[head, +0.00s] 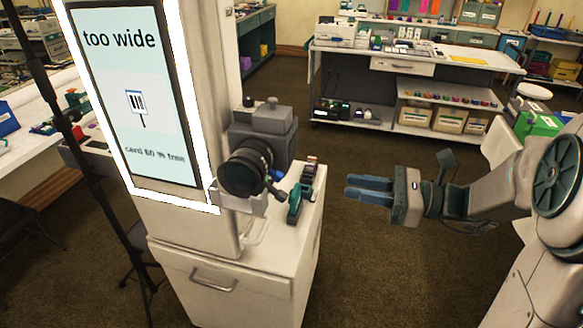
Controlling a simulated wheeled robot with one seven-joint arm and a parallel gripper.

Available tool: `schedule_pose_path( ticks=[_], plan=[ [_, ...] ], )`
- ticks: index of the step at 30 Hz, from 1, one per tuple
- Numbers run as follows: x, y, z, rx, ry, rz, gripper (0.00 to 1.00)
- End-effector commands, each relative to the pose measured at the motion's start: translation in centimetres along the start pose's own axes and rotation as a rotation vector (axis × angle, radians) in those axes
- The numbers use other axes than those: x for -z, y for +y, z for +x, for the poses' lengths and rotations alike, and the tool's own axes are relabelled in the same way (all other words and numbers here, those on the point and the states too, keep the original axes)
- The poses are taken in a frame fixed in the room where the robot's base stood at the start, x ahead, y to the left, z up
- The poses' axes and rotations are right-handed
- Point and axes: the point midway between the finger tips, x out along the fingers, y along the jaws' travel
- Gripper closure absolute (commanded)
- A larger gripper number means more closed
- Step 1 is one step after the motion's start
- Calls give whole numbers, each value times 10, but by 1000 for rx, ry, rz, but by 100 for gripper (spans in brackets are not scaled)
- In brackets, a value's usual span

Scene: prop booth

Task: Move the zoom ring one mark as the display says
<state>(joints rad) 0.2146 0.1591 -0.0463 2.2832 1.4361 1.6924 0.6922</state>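The display (130,90) is a tall lit panel on a white pillar at the left. It reads "too wide" at the top, has a small picture in the middle, and a lower line that is hard to read. A dark grey camera (270,125) stands beside the panel on the white cabinet. Its black lens (240,173) points toward the lower left. The zoom ring's marks are too small to read. My gripper (352,190) is right of the camera, apart from it, its blue fingers pointing left. The fingers look close together; the gap between them is unclear.
The white cabinet (215,285) has a drawer handle at its front. Small green and dark items (300,195) lie on its top, between camera and gripper. A black stand pole (65,120) rises at the left. The carpet (400,280) below my gripper is clear.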

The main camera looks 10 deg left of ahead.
Motion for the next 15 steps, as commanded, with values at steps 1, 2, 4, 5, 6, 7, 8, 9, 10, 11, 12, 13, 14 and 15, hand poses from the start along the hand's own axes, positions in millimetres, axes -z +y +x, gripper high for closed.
schedule_pose_path(
  ticks=[1, 2, 4, 5, 6, 7, 8, 9, 10, 11, 12, 13, 14, 15],
  plan=[
    [-1, 0, 5, -2, -4, 3, 76],
    [-2, 0, 8, -3, -5, 3, 76],
    [-2, 0, 18, -3, -4, 2, 76],
    [-2, 1, 24, -4, -3, 1, 76],
    [-3, 1, 32, -5, -4, 1, 76],
    [-2, 1, 38, -6, -3, 1, 76],
    [-3, 1, 45, -6, -3, 1, 76],
    [-3, 1, 54, -6, -2, 2, 76],
    [-3, 2, 61, -6, -3, 2, 76],
    [-3, 1, 67, -7, -2, 2, 76],
    [-3, 1, 76, -6, -2, 1, 76],
    [-2, 2, 82, -6, -1, 1, 76],
    [-2, 1, 88, -6, -2, 2, 76],
    [-2, 1, 96, -6, -1, 2, 76]
  ],
)
